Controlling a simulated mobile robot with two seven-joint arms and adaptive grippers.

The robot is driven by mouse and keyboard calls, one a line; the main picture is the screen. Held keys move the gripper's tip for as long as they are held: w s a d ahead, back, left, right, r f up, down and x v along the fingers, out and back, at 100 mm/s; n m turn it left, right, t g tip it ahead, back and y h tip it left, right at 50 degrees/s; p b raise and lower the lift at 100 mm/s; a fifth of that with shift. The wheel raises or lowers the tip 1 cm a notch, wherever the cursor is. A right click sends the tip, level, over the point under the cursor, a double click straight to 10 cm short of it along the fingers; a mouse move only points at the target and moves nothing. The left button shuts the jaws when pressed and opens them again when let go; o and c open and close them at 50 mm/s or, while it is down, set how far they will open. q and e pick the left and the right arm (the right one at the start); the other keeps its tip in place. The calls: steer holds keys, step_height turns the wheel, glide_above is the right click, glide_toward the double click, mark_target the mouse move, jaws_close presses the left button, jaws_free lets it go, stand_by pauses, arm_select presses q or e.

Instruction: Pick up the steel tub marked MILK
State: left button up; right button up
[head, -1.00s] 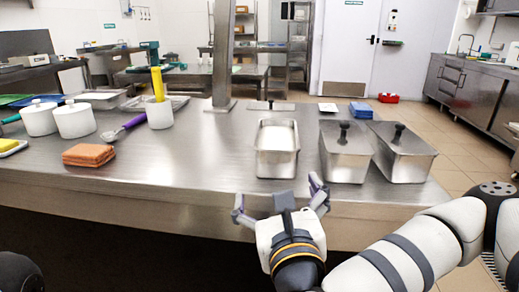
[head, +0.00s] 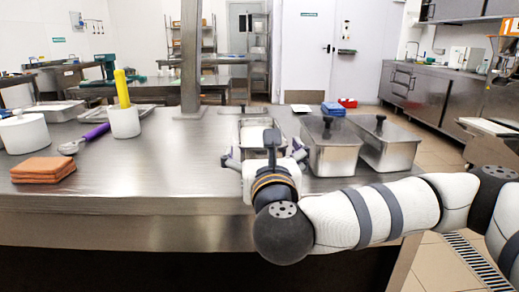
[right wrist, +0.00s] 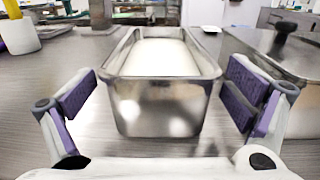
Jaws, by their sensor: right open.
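An open steel tub with white contents (right wrist: 158,105) stands on the steel table straight ahead of my right gripper. I can read no MILK mark on it. In the head view only the back part of this tub (head: 241,127) shows, since my gripper hides its front. My right gripper (right wrist: 160,95) is open and empty. In the right wrist view its purple-padded fingers stand to the left and right of the tub's near end, with a gap on each side. My left gripper is not in view.
Two lidded steel tubs with black knobs (head: 329,158) (head: 388,152) stand close to the right. To the left are orange cloths (head: 43,169), a purple-handled scoop (head: 85,139) and white pots (head: 125,122). The table between is clear.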

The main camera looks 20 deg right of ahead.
steer(key=shift+x, duration=1.25)
steer(key=c, duration=1.6)
steer(key=shift+c, duration=0.8)
